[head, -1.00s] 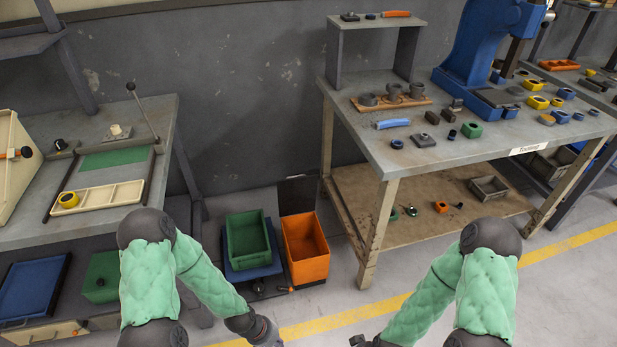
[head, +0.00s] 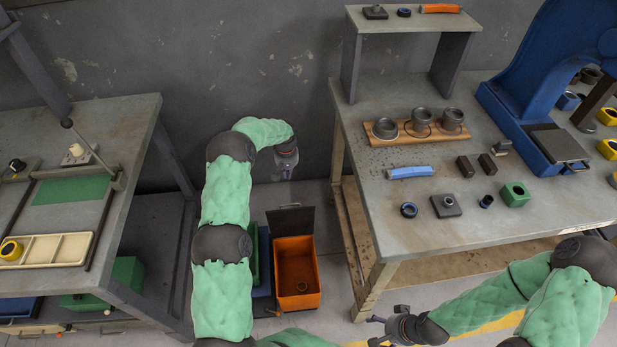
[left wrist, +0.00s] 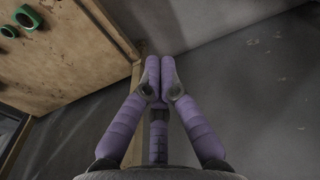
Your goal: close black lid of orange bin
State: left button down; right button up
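The orange bin (head: 313,299) stands on the floor between the two benches in the head view, with its mouth open. Its black lid (head: 291,221) stands raised at the bin's back edge.
The green bin beside the orange one is mostly hidden by my left arm. The right workbench (head: 400,225) and its leg stand close right of the bin. The left bench (head: 120,190) is at the left. The grey wall (head: 250,60) is behind my left gripper.

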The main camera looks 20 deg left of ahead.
pick_arm(q)
notch_tip(320, 180, down, 11)
jog(key=s+d+b, duration=0.1)
jog(key=s+b, duration=0.1)
jog(key=b, duration=0.2)
jog(key=shift+s+d+r+b, duration=0.15)
jog(key=shift+b, duration=0.2)
dwell(0.4)
